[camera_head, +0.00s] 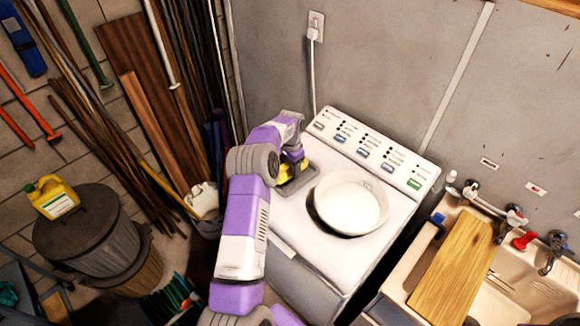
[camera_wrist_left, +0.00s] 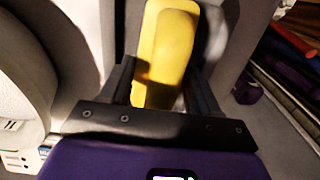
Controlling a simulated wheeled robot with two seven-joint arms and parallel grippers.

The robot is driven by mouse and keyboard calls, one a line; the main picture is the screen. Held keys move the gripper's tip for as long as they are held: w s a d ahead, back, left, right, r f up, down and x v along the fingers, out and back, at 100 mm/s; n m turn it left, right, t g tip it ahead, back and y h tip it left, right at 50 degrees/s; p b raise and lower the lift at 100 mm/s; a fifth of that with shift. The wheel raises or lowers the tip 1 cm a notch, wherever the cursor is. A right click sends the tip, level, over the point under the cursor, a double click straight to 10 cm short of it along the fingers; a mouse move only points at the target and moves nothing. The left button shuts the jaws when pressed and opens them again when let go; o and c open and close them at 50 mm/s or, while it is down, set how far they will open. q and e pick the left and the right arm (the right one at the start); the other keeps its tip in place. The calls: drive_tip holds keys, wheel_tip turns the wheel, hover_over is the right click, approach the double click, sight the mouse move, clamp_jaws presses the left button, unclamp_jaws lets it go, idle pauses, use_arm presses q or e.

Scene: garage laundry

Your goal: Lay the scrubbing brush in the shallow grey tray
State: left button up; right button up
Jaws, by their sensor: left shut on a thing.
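The yellow scrubbing brush (camera_head: 284,172) is between the fingers of my left gripper (camera_head: 289,165), over the top of the white washing machine. In the left wrist view the brush (camera_wrist_left: 168,50) shows as a long yellow block, gripped by the dark fingers of my left gripper (camera_wrist_left: 165,85). The shallow grey tray (camera_head: 302,183) lies on the machine under and beside the gripper, partly hidden by it. I cannot tell whether the brush touches the tray. The brush's bristles are hidden. My right gripper is not in view.
A round white bowl (camera_head: 349,204) stands on the washing machine (camera_head: 310,246), right of the tray. A sink (camera_head: 525,290) with a wooden board (camera_head: 455,266) is at the right. Poles and planks lean at the left, near a bin (camera_head: 85,228) with a yellow jug (camera_head: 52,197).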

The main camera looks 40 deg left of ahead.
use_arm(q)
drive_tip(key=shift+f, duration=0.15)
drive_tip(key=shift+f, duration=0.1)
drive_tip(key=o, duration=1)
wheel_tip(320, 180, up, 12)
drive_tip(key=shift+w+r, duration=0.1)
drive_tip(key=shift+r, duration=0.05)
idle(0.3)
